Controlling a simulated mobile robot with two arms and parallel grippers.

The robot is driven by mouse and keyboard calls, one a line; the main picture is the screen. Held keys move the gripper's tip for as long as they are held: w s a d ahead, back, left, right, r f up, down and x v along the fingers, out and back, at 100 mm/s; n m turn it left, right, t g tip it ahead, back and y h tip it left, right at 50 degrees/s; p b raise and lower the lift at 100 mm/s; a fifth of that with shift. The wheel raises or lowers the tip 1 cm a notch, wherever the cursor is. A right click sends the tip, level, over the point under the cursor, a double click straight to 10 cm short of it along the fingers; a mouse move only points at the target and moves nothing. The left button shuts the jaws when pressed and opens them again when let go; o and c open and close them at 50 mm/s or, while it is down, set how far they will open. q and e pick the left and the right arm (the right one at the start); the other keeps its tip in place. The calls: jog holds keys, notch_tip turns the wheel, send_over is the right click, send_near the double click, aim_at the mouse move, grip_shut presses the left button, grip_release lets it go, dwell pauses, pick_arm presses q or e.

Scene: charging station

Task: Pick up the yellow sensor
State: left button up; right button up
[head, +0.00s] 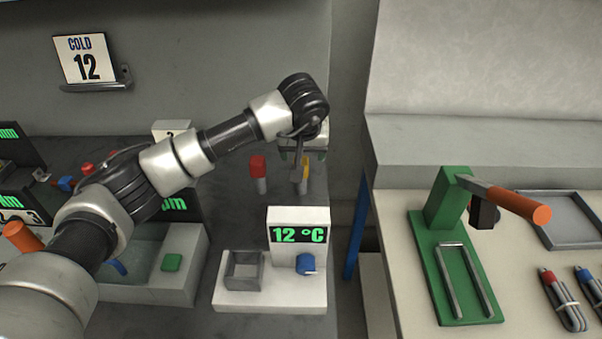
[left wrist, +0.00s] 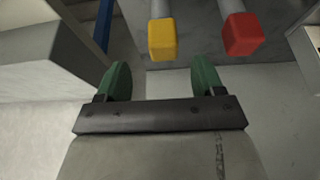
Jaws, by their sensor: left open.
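The yellow sensor (head: 303,187) stands upright on the grey surface at the centre of the head view, partly covered by my left arm. In the left wrist view its yellow head (left wrist: 162,40) is just beyond the fingertips, roughly in line with the gap between them. My left gripper (left wrist: 160,78) is open and empty, with its two green fingers apart and not touching the sensor. My right gripper does not show.
A red sensor (head: 258,168) stands close to the left of the yellow one in the head view, and right of it in the left wrist view (left wrist: 242,36). A white 12 °C unit (head: 298,220) stands in front. A green lever press (head: 440,245) is on the right bench.

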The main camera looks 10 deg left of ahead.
pick_arm(q)
jog(key=x, duration=0.5)
jog(key=shift+w+a+f+p, duration=0.1)
jog(key=shift+w+a+p, duration=0.15)
jog(key=shift+p, duration=0.1)
jog(key=shift+s, duration=0.1)
jog(key=c, duration=0.9)
jog(key=shift+c, duration=0.6)
